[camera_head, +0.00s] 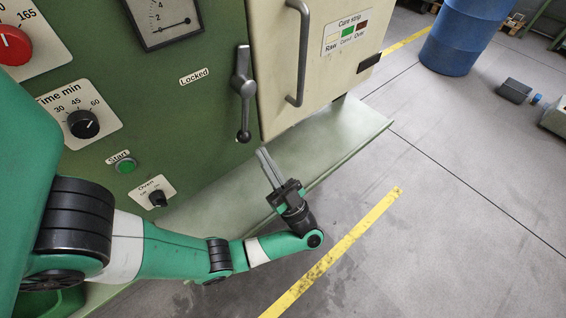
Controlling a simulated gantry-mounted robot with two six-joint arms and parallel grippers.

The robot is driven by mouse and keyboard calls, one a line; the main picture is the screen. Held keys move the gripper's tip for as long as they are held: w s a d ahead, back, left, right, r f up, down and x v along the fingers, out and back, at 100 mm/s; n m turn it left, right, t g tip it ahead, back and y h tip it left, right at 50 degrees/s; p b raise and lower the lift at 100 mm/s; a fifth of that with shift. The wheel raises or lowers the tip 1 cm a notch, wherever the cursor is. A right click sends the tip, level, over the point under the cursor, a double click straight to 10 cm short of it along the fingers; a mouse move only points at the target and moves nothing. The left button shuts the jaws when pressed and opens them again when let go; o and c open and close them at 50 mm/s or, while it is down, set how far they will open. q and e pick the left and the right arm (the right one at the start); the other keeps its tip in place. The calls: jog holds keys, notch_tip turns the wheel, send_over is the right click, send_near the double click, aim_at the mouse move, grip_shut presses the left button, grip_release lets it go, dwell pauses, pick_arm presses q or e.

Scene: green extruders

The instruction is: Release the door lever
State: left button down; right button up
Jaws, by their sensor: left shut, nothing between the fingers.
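The door lever (243,92) is a dark metal handle on the green machine front, just left of the cream door (341,60). It hangs downward with its round knob at the bottom. My right gripper is not in view.
A vertical door handle (301,52) sticks out from the cream door. A green ledge (345,135) juts out below the door. Dials, a green Start button (126,165) and an oven knob (157,198) are at left. A blue barrel (463,38) stands at the back right; the grey floor at right is mostly clear.

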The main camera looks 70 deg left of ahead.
pick_arm(q)
jog(key=w, duration=0.1)
jog(key=w+d+f+b, duration=0.1)
jog(key=w, duration=0.1)
jog(key=w+f, duration=0.1)
jog(key=shift+w+d+f, duration=0.1)
jog(key=shift+w+d, duration=0.05)
jog(key=shift+d, duration=0.15)
